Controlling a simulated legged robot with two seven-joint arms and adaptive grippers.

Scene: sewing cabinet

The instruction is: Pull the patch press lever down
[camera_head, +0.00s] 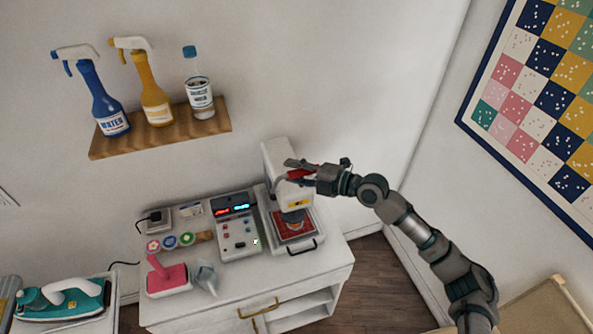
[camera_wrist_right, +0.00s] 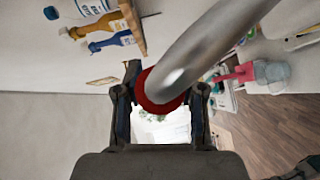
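The patch press (camera_head: 273,158) is a white machine at the right end of the cabinet top. Its red lever grip (camera_head: 302,172) is up at the top of the press, beside the head. My right gripper (camera_head: 300,173) is at this grip, reaching in from the right. In the right wrist view the round red grip (camera_wrist_right: 160,95) sits between the two fingers of my right gripper (camera_wrist_right: 165,100), nearly filling the gap. A thick grey bar (camera_wrist_right: 205,50) runs from it to the upper right. Whether the fingers press on it is unclear. My left gripper is out of view.
A red patch area (camera_head: 296,228) lies under the press head. A wooden shelf (camera_head: 160,135) holds bottles above. An iron (camera_head: 65,300) is lower left.

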